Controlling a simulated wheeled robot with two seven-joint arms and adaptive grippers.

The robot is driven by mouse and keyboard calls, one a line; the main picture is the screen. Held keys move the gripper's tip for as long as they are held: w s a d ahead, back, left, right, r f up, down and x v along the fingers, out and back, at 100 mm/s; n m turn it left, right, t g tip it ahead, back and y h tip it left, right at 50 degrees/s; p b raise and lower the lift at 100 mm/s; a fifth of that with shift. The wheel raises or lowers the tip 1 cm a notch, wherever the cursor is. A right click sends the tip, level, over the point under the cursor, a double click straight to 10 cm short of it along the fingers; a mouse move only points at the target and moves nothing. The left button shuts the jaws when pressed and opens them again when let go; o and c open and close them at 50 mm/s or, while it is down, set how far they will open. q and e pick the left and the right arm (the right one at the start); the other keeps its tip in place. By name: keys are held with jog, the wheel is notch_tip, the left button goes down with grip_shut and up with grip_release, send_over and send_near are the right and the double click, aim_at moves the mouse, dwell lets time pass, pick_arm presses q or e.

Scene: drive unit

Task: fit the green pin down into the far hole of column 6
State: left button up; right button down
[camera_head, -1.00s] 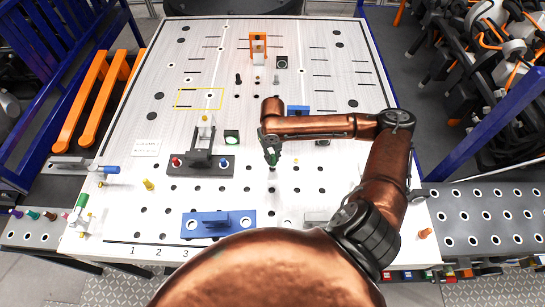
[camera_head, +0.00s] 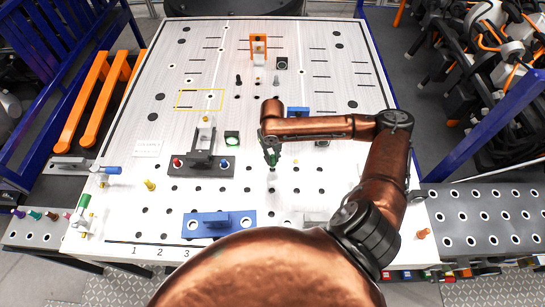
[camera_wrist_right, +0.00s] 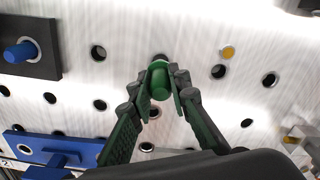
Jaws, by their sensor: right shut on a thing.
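My right gripper (camera_head: 272,158) points down over the white hole board (camera_head: 330,205), right of the black fixture. It is shut on the green pin (camera_wrist_right: 160,82), which sits between the two fingertips in the right wrist view. A dark hole (camera_wrist_right: 158,58) shows just beyond the pin's end in that view, partly hidden by pin and fingers. I cannot tell whether the pin's tip is above the hole or in it. The column numbers 1, 2 and 3 show at the board's front left; column 6's number is hidden behind my own body. My left gripper is not in view.
A black fixture (camera_head: 180,168) with red and blue knobs stands left of the gripper. A blue bracket plate (camera_head: 195,229) lies in front. A small yellow peg (camera_wrist_right: 228,52) stands right of the pin. Open holes surround the gripper.

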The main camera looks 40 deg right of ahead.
aim_at(272, 163)
jog(key=shift+f, duration=0.35)
dwell(0.3)
jog(key=shift+f+b, duration=0.5)
jog(key=shift+f, duration=1.1)
jog(key=shift+f, duration=0.15)
jog(key=c, duration=1.7)
grip_release()
jog(key=shift+c, duration=0.2)
notch_tip(272, 163, up, 12)
